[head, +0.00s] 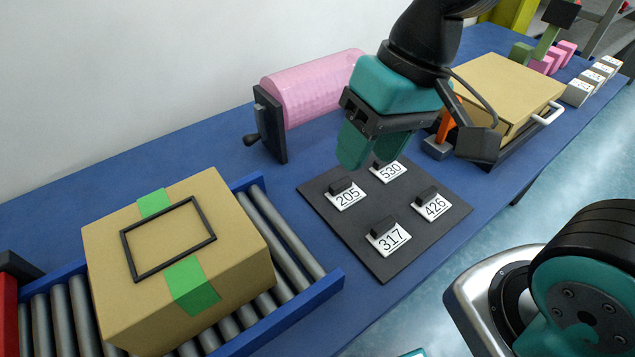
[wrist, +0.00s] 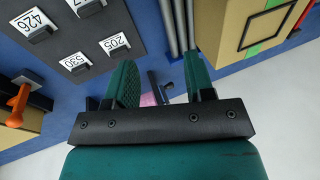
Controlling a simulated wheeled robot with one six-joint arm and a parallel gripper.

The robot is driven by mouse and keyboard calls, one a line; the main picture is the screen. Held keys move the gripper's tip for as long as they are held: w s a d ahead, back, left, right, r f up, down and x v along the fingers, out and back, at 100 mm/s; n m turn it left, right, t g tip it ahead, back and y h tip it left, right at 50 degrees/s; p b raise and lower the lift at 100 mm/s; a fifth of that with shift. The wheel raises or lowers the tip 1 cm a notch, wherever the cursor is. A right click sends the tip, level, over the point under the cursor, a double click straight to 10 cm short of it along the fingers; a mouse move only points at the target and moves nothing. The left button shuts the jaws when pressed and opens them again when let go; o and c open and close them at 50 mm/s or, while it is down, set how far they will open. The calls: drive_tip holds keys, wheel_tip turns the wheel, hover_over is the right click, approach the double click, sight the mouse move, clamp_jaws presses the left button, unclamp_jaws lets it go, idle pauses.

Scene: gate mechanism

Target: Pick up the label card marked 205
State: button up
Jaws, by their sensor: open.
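The label card marked 205 (head: 347,196) lies on a dark board (head: 327,216), at its back left corner, with a small black block on its upper part. It also shows in the wrist view (wrist: 119,49). Cards 530 (head: 390,171), 426 (head: 433,207) and 317 (head: 388,238) lie on the same board, each with a black block. My gripper (head: 358,160) hangs above the back edge of the board, apart from card 205. In the wrist view my gripper (wrist: 158,85) has its two fingers spread with nothing held between them.
A cardboard box (head: 190,262) with green tape and a black frame sits on the roller conveyor (head: 335,282) at left. A pink roll (head: 310,90) with a crank stands behind. A second box (head: 505,85) and an orange-handled item (head: 446,126) are at right. Blue table (head: 110,185) shows around the board.

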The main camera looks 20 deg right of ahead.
drive_tip(key=w+d+f+m+h+p, duration=0.1)
drive_tip(key=w+m+p, duration=0.1)
drive_tip(key=w+m, duration=0.5)
drive_tip(key=m+h+p, duration=0.1)
drive_tip(key=m+h, duration=0.1)
drive_tip(key=m, duration=0.8)
approach(341, 182)
wheel_tip(341, 182, down, 4)
drive_tip(key=shift+w+d+p, duration=0.2)
drive_tip(key=shift+p, duration=0.75)
drive_tip(key=shift+s+a+f+p, duration=0.15)
drive_tip(key=shift+f+p, duration=0.3)
drive_tip(key=shift+f, duration=1)
drive_tip(key=shift+a+f+p, duration=0.2)
drive_tip(key=shift+f+p, duration=0.2)
drive_tip(key=shift+f, duration=1.05)
drive_tip(key=shift+c, duration=0.5)
clamp_jaws()
